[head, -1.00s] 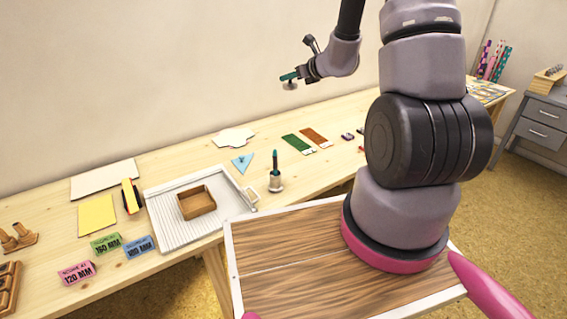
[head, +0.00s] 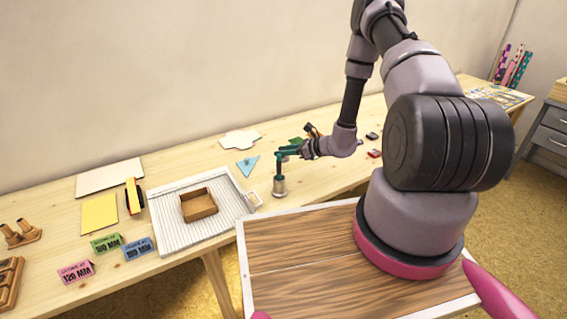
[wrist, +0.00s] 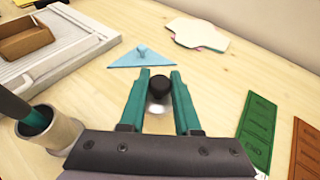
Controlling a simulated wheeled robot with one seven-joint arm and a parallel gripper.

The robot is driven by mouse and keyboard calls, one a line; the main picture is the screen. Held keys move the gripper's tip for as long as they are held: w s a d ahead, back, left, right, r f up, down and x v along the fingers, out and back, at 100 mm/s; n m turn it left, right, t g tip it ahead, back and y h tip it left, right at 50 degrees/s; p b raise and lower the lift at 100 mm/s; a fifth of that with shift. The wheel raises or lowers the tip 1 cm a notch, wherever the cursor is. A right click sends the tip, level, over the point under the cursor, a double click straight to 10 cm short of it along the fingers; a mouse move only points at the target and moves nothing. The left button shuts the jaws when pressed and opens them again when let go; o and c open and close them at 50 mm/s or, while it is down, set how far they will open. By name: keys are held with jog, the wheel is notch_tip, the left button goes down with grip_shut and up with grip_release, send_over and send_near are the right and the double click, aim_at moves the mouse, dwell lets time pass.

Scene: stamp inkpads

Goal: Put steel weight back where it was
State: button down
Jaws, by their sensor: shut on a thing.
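My gripper (head: 285,152), with teal fingers, is low over the wooden table beside the pen holder. In the wrist view its two fingers (wrist: 159,76) are shut on the steel weight, a small black knob (wrist: 157,88) with a shiny silver base (wrist: 157,108) below it. I cannot make out the weight clearly in the head view, nor tell whether its base touches the table. A blue triangle (wrist: 140,61) with a small knob lies just beyond the fingertips; the head view also shows it (head: 246,166).
A cup (head: 279,189) with a dark teal pen stands close left of my gripper in the wrist view. Green (wrist: 258,130) and brown (wrist: 304,150) cards lie to the right. A white ribbed tray (head: 172,232) holds a wooden box (head: 198,205). Bare table surrounds the triangle.

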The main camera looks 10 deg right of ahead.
aim_at(283, 161)
jog(key=shift+f, duration=2.2)
jog(key=shift+f, duration=0.2)
jog(key=c, duration=0.6)
grip_release()
jog(key=shift+r, duration=0.1)
